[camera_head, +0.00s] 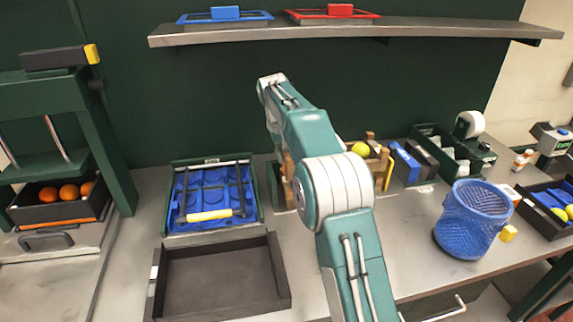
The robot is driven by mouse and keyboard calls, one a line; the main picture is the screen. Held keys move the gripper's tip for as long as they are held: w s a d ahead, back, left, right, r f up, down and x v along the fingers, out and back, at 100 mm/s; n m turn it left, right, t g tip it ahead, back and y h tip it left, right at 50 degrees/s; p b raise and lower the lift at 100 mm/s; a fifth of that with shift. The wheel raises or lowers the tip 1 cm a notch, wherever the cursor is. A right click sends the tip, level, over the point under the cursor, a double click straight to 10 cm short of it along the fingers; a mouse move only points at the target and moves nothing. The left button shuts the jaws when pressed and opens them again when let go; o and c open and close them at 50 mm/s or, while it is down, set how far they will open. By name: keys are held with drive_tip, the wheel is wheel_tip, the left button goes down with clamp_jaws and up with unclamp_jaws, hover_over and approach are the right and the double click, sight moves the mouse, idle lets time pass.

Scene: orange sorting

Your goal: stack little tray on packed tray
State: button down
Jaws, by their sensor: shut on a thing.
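A dark green tray (260,196) stands left of the middle of the worktop. It holds a blue moulded insert with round hollows (205,182), and a thin dark frame with a yellow bar (209,215) lies over it. An empty shallow black tray (275,262) lies in front of it. I cannot tell which is the little tray or the packed tray. My arm rises from the bottom and bends away at the middle; my gripper is hidden behind it, so what it holds does not show.
Green boxes (440,145) line the back. A shelf (350,33) overhangs, bearing blue (225,13) and red (335,11) trays. A press with oranges (69,191) stands left.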

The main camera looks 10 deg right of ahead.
wheel_tip(320, 180, down, 3)
drive_tip(key=shift+f, duration=0.1)
drive_tip(key=shift+c, duration=2.1)
unclamp_jaws()
wheel_tip(320, 180, up, 12)
drive_tip(key=a, duration=0.2)
